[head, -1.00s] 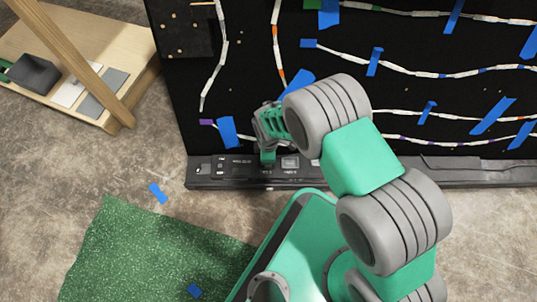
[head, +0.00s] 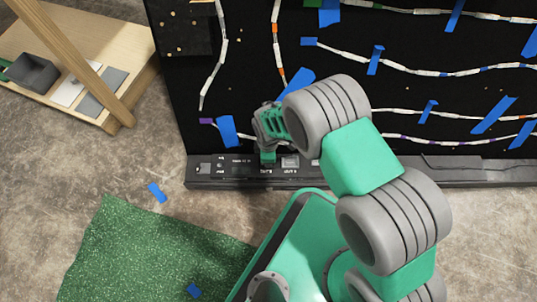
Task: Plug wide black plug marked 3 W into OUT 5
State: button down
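The console (head: 215,170) is a long, low black strip with small white markings along the foot of the black board. My gripper (head: 267,158) points down at the console's top, a little right of its left end, and its tip is at or just above the surface. My arm hides part of the console to the right. The wide black plug cannot be told apart from the dark console here. Whether the gripper holds it is too small to see. The label OUT 5 cannot be read for sure at this size.
A black board (head: 400,90) with white light strips and blue tape stands behind the console. A wooden bench (head: 60,50) with a dark grey box (head: 33,73) is at the upper left. A green mat (head: 140,255) lies on the concrete floor at the lower left.

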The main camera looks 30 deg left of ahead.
jog(key=c, duration=1.1)
grip_release()
jog(key=o, duration=0.5)
jog(key=shift+r, duration=0.1)
jog(key=shift+r+p, duration=2.7)
jog(key=shift+r, duration=0.7)
